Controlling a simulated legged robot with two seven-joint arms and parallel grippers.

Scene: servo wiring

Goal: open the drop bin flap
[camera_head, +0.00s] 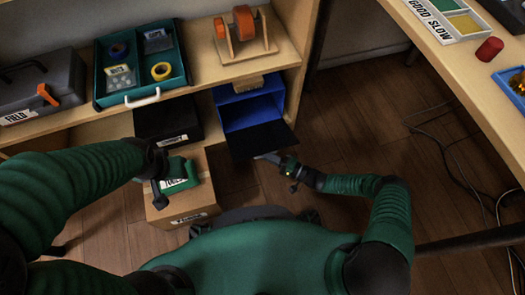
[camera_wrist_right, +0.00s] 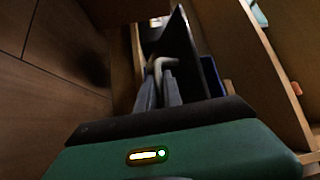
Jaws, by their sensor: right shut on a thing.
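The blue drop bin (camera_head: 240,110) stands on the lower shelf level in the head view. Its dark flap (camera_head: 262,141) sticks out from the front, tilted outward, and the inside shows above it. My right gripper (camera_head: 268,157) is at the flap's front edge. In the right wrist view its fingers (camera_wrist_right: 160,88) are closed around a pale handle (camera_wrist_right: 166,63) beside the dark flap (camera_wrist_right: 184,45). The bin's blue side (camera_wrist_right: 212,78) shows to the right. My left gripper (camera_head: 159,192) hangs above a cardboard box, away from the bin; its jaw opening is unclear.
A black box (camera_head: 167,122) sits beside the bin. A teal tray (camera_head: 101,85) and an orange reel (camera_head: 243,22) are on the shelf above.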

